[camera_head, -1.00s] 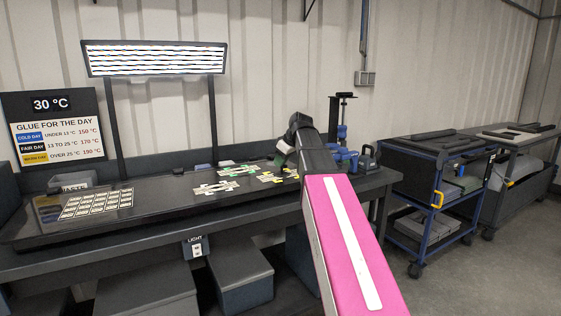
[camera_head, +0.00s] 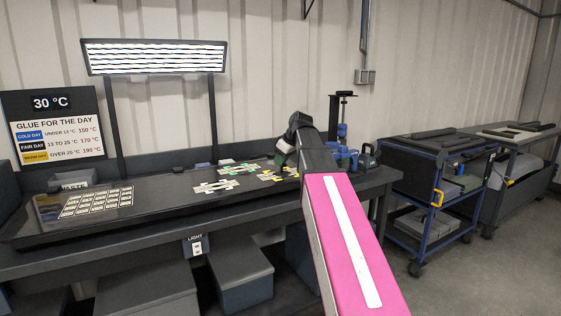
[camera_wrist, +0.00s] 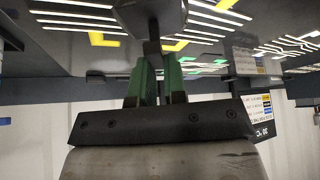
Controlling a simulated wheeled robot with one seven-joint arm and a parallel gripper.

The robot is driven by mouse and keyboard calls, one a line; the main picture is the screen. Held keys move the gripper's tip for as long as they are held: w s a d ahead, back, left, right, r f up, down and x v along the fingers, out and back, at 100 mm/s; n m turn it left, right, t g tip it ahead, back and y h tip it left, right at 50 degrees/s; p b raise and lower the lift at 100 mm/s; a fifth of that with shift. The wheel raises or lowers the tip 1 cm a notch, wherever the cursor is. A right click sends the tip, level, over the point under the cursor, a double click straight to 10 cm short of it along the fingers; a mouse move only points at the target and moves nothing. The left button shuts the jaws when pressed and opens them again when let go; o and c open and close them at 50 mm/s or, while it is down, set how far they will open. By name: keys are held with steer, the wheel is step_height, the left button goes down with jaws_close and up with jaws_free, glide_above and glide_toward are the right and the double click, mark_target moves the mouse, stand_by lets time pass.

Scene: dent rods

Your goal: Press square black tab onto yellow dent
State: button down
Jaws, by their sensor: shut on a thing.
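My gripper (camera_wrist: 155,85) has green fingers and is shut on a dark, narrow-stemmed thing (camera_wrist: 152,48). Its wider dark end lies beyond the fingertips; I cannot tell whether it is square. In the head view my gripper (camera_head: 281,160) is low over the right part of a glossy dark panel (camera_head: 165,200), by yellow corner marks (camera_head: 268,177). In the wrist view yellow marks (camera_wrist: 104,39) lie on both sides of the held thing. The dent itself cannot be made out, and I cannot tell whether the held thing touches the panel.
Green marks (camera_head: 238,169) and white marks (camera_head: 215,187) lie left of the yellow ones. A grid of pale-edged cells (camera_head: 98,203) is at the panel's left. A striped lamp (camera_head: 155,58) stands behind. A cart (camera_head: 436,190) is farther right.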

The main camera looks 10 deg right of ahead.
steer(key=c, duration=1.1)
jaws_free()
